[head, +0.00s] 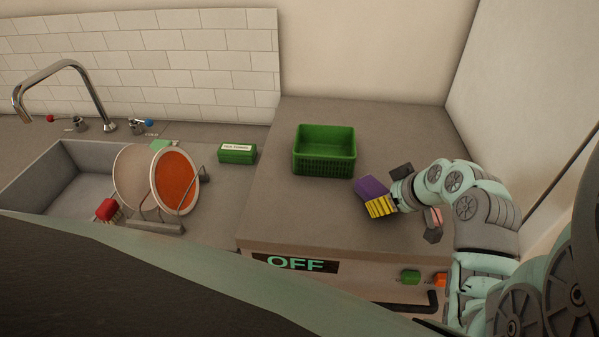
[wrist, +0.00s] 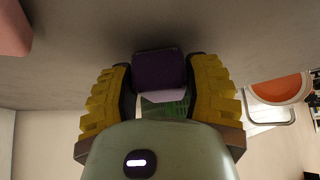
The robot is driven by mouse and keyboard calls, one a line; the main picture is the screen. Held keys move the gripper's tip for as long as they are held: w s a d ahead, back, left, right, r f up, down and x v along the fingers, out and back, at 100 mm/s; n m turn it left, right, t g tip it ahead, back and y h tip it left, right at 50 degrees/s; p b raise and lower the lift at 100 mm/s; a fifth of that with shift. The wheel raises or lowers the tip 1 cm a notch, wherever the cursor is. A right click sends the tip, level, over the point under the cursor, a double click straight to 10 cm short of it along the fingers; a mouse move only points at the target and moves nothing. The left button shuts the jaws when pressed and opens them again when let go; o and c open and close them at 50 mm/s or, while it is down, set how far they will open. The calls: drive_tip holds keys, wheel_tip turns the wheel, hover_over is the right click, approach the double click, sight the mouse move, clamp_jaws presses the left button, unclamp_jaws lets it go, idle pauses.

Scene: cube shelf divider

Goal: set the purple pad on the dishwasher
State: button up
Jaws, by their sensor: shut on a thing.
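The purple pad (head: 371,187) is at my gripper (head: 383,204), over the right part of the dishwasher's grey top (head: 290,215). In the wrist view the pad (wrist: 159,72) sits between the two yellow-padded fingers of my gripper (wrist: 160,82), which is shut on it. The fingers hide part of the pad in the head view. I cannot tell whether the pad touches the top. The dishwasher's front shows a panel reading OFF (head: 295,264).
A green basket (head: 324,163) stands left of the pad. A dark block (head: 401,171) and a pink block (head: 434,217) lie near my gripper. Left are a green box (head: 237,154), a rack with plates (head: 175,181) and the sink. The dishwasher top's front left is clear.

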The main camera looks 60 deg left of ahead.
drive_tip(key=o, duration=1.2)
drive_tip(key=v, duration=1.2)
